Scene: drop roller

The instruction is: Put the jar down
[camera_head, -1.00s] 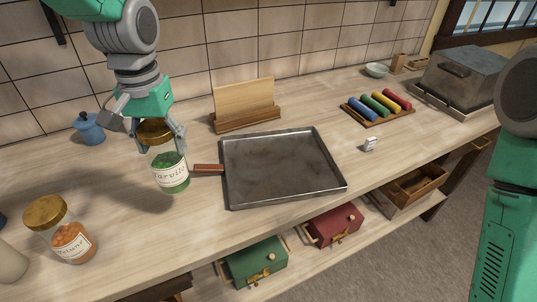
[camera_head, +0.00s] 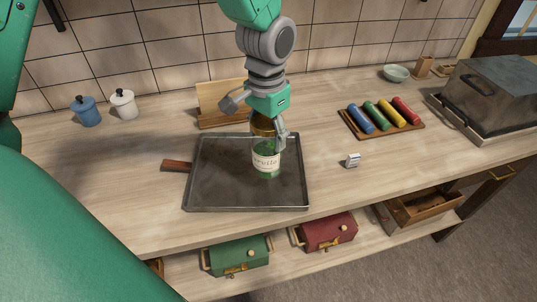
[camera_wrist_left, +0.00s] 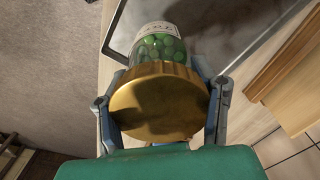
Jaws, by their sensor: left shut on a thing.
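The jar (camera_head: 266,162) is clear glass with green contents, a pale label and a gold lid. My left gripper (camera_head: 264,130) is shut on it near the lid and holds it upright over the right part of the dark metal tray (camera_head: 222,178). I cannot tell whether the jar's bottom touches the tray. In the left wrist view, the gold lid (camera_wrist_left: 160,103) lies between the two fingers (camera_wrist_left: 162,112), with green balls seen through the glass and the tray (camera_wrist_left: 215,25) behind. My right gripper is not in view.
A wooden stand (camera_head: 213,104) is behind the tray. A rack of coloured rolls (camera_head: 382,119) and a small white block (camera_head: 352,160) are to the right. Blue (camera_head: 86,112) and white (camera_head: 123,104) pots stand at back left.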

